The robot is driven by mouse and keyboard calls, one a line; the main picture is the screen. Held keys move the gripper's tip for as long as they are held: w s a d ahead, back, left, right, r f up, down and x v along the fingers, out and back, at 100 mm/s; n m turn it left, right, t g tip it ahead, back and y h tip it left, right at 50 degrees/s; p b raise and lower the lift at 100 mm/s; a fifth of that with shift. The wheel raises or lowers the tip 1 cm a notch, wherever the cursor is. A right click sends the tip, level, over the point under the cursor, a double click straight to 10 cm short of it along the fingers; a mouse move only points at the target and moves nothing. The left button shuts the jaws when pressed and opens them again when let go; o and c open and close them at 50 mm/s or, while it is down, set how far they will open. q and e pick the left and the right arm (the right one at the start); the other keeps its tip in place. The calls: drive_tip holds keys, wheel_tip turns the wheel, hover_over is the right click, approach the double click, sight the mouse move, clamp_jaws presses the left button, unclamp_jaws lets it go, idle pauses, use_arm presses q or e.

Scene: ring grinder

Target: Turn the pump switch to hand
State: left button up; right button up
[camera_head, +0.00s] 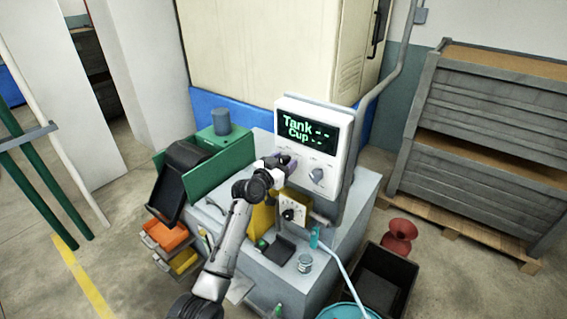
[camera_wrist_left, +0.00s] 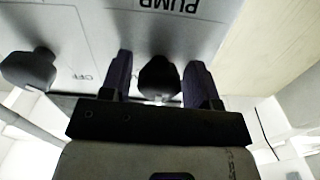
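The pump switch (camera_wrist_left: 158,74) is a dark knob on a white panel, under the cut-off PUMP lettering in the left wrist view. My left gripper (camera_wrist_left: 158,82) is open, with one finger on each side of this knob and small gaps to it visible. In the head view my left gripper (camera_head: 282,161) is at the left part of the white control box (camera_head: 343,147), below its green-lettered display, and hides the switch there. Which setting the knob points at cannot be read. My right gripper is not in view.
A second knob (camera_head: 317,175) sits to the right on the box, and also shows in the left wrist view (camera_wrist_left: 28,70). A yellow unit with a dial (camera_head: 293,212) stands below. A green tray (camera_head: 228,160) is left of my arm; a pipe runs along the box's right.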

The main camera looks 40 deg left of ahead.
use_arm(q)
drive_tip(key=c, duration=0.7)
drive_tip(key=shift+r+n+p, duration=0.15)
drive_tip(key=shift+n+p, duration=0.75)
drive_tip(key=shift+n, duration=0.2)
drive_tip(key=n+p, duration=0.2)
drive_tip(key=n, duration=0.1)
drive_tip(key=shift+d+n, duration=0.1)
drive_tip(key=shift+n, duration=0.3)
drive_tip(key=n+p, duration=0.2)
drive_tip(key=n, duration=0.3)
drive_tip(key=shift+n+p, duration=0.3)
drive_tip(key=shift+n, duration=0.1)
